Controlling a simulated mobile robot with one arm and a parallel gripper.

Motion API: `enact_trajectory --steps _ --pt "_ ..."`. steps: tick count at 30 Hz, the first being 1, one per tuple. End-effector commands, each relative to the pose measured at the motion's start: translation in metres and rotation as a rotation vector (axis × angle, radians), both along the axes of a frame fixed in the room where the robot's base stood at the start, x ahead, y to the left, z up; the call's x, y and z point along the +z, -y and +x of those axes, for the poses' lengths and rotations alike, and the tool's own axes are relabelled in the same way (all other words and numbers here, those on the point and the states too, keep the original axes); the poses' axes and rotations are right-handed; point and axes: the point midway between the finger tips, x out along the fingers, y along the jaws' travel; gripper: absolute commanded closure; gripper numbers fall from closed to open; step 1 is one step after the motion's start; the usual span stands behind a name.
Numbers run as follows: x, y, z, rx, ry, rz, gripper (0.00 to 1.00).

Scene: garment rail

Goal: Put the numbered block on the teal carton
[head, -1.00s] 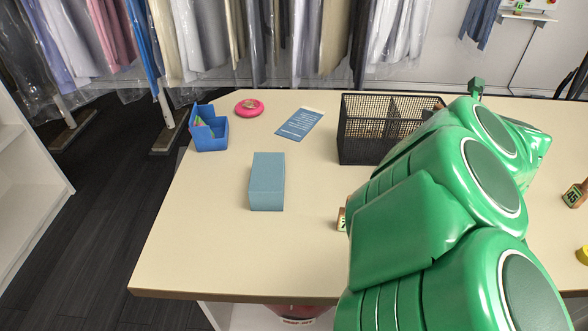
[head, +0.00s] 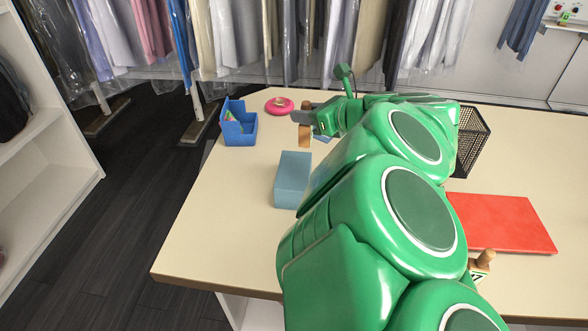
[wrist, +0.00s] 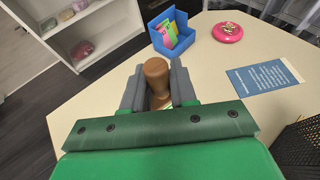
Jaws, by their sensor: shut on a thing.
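The teal carton (head: 292,180) stands on the table in the head view, its right side partly covered by my arm. My gripper (head: 303,118) is beyond the carton in that view and appears raised above the table. It is shut on a wooden numbered block (head: 305,138) with a brown knob on top. In the wrist view my gripper (wrist: 158,88) has its two grey fingers on either side of the knob (wrist: 157,72). The number on the held block cannot be read. The carton cannot be made out in the wrist view.
A blue bin (head: 239,127) and a pink round dish (head: 279,105) are at the far left. A blue printed card (wrist: 264,77) lies beside them. A black mesh basket (head: 470,140), a red flat slab (head: 503,222) and another knobbed block (head: 481,265) are right of my arm.

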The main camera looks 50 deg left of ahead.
Motion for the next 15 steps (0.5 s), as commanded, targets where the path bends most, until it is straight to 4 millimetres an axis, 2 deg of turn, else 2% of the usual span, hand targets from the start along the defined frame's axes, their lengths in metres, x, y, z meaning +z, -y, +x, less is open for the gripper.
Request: enact_trajectory --steps 3,6,15 --pt "0.0 -0.007 -0.019 0.047 0.0 -0.001 1.0" --pt "-0.002 -0.01 -0.026 0.066 -0.001 -0.002 1.0" --pt "-0.036 -0.01 -0.028 0.07 -0.003 -0.002 1.0"
